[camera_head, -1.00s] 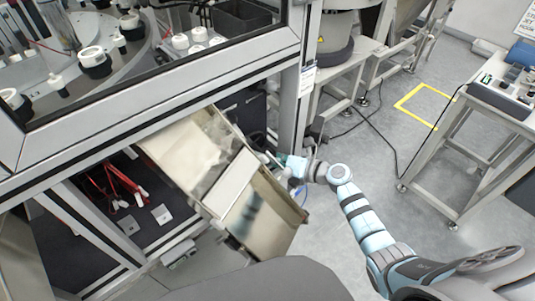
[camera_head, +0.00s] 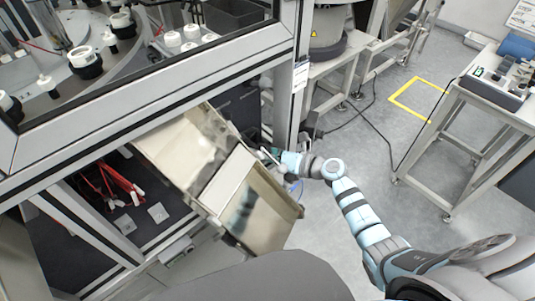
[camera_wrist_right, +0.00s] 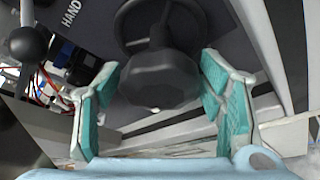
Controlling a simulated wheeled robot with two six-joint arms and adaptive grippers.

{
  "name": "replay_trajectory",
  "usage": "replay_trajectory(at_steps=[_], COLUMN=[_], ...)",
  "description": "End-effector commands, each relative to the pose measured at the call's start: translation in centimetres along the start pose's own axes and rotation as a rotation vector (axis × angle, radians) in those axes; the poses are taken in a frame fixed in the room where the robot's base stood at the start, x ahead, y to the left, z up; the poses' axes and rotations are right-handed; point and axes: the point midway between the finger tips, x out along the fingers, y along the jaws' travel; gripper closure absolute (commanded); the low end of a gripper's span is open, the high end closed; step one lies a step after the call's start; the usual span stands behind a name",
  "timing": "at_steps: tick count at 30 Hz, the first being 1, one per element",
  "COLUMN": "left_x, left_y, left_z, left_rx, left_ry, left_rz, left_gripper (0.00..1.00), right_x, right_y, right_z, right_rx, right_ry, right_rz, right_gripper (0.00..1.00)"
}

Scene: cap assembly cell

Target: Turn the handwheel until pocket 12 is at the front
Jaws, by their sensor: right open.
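In the right wrist view a dark faceted knob (camera_wrist_right: 158,80) stands out in front of the black handwheel (camera_wrist_right: 128,40), whose rim shows partly behind it. My right gripper (camera_wrist_right: 160,68) is open, with teal-padded fingers on either side of the knob. I cannot tell whether they touch it. In the head view my right gripper (camera_head: 268,157) reaches behind the tilted open panel, and the handwheel is hidden there. The round indexing table (camera_head: 60,85) with white and black pockets shows at top left. Its pocket numbers are not readable. My left gripper is out of view.
A tilted metal panel (camera_head: 205,195) hangs open beside my right arm. The machine frame post (camera_head: 290,95) stands just beyond the gripper. A black ball-ended lever (camera_wrist_right: 28,44) is left of the handwheel. A bench (camera_head: 480,110) stands at right, with clear floor before it.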

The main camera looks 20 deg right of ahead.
Motion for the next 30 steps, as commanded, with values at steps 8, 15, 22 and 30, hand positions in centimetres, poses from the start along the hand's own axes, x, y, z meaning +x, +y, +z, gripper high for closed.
replay_trajectory(at_steps=[8, 15, 22, 30], left_x=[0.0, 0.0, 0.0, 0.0], left_y=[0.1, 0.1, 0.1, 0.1], left_z=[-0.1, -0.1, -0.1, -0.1], left_rx=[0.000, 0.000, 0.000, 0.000], left_ry=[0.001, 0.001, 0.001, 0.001], left_rz=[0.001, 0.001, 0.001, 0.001], left_gripper=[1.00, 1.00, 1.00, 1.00], right_x=[-6.1, -11.1, -11.7, -11.7], right_y=[0.0, 0.0, 0.1, 0.1], right_z=[-0.2, -0.1, 0.0, 0.0], right_rx=[-0.005, -0.002, 0.000, 0.000], right_ry=[0.005, 0.002, 0.001, 0.000], right_rz=[-0.002, -0.001, 0.001, 0.001], right_gripper=[0.37, 0.37, 0.37, 0.37])
